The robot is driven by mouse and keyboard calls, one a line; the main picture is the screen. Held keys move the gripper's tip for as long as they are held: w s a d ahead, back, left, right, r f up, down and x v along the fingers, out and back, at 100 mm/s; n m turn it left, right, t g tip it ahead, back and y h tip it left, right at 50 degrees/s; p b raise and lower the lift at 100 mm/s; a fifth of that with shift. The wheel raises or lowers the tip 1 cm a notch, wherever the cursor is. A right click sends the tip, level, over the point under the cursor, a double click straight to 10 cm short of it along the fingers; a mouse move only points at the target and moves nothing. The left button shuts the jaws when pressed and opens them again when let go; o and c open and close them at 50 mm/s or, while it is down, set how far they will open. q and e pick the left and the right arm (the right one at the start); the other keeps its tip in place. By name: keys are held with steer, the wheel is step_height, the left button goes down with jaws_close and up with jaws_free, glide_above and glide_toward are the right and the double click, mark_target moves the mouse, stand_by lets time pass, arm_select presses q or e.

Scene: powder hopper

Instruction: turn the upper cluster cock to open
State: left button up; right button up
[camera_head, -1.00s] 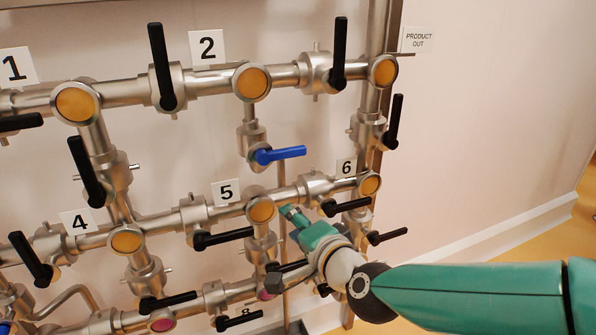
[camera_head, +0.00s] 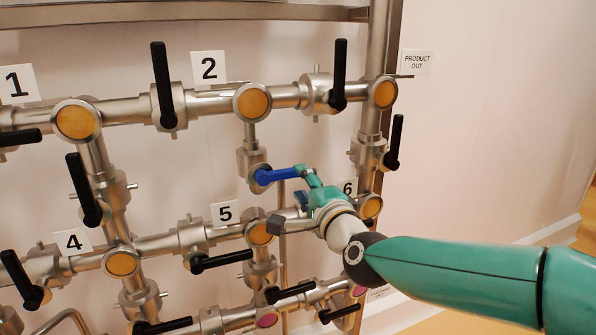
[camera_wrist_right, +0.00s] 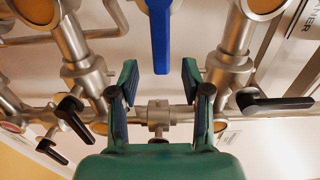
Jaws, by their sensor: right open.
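The cock with the blue lever (camera_head: 277,176) sits on the short vertical pipe below label 2 in the head view. Its lever points right, nearly level. My right gripper (camera_head: 304,184) is at the lever's free end, with one green finger close by the tip. In the right wrist view the blue lever (camera_wrist_right: 160,35) comes down from the top, and its end lies between the tips of my open right gripper (camera_wrist_right: 159,78). A gap shows on both sides, and the jaws are not closed on it. My left gripper is not in view.
Steel pipes with several black-levered cocks surround the spot. A black lever (camera_head: 338,75) stands upright above, and another (camera_head: 222,261) lies below near label 5. The post (camera_head: 378,50) rises at the right.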

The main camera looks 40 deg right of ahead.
mark_target(295, 176)
steer(key=shift+p+x, duration=0.5)
steer(key=shift+x, duration=2.3)
jaws_close()
